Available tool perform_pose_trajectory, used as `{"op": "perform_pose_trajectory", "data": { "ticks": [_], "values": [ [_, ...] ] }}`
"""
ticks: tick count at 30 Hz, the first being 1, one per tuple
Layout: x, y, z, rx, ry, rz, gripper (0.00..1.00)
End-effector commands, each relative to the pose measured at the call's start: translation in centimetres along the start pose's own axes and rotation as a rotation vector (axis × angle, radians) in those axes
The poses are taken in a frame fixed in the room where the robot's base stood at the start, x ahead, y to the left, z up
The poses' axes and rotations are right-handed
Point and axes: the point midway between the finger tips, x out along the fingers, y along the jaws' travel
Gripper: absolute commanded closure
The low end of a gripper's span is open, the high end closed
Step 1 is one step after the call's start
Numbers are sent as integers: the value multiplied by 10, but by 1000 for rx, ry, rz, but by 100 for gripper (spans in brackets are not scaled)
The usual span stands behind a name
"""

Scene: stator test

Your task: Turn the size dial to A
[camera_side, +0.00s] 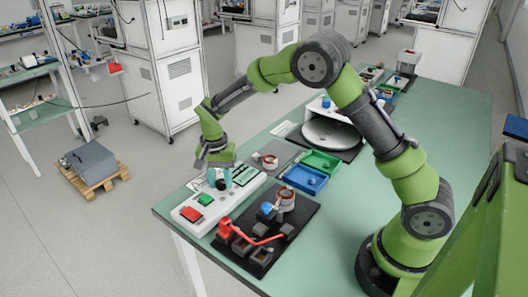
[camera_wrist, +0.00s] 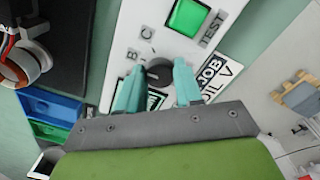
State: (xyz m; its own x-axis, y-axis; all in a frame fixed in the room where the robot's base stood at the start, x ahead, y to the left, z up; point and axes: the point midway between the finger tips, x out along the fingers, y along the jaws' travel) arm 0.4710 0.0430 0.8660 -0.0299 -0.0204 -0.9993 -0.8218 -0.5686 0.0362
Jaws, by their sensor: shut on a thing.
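The size dial (camera_wrist: 158,72) is a dark round knob on the white control panel (camera_side: 233,189). In the wrist view the letters B and C stand beside it; I see no letter A, and a finger may hide it. I cannot read clearly where the dial's mark points. My gripper (camera_wrist: 156,80) has one teal finger on each side of the dial, shut on it. In the side view my gripper (camera_side: 221,181) points down over the panel, with the dark dial (camera_side: 221,185) between its fingertips.
The panel also carries a green button (camera_side: 205,200) marked TEST and a red button (camera_side: 191,214). A black fixture board (camera_side: 280,247) with a red clamp lies beside it. Blue (camera_side: 305,178) and green (camera_side: 322,161) trays stand behind. The table's front right is clear.

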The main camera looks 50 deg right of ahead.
Motion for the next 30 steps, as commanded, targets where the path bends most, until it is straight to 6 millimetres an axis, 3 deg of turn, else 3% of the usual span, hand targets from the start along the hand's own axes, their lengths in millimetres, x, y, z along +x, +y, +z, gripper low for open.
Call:
{"op": "perform_pose_trajectory", "data": {
  "ticks": [30],
  "values": [
    [-1,2,0,-680,25,-2,96]
  ]
}}
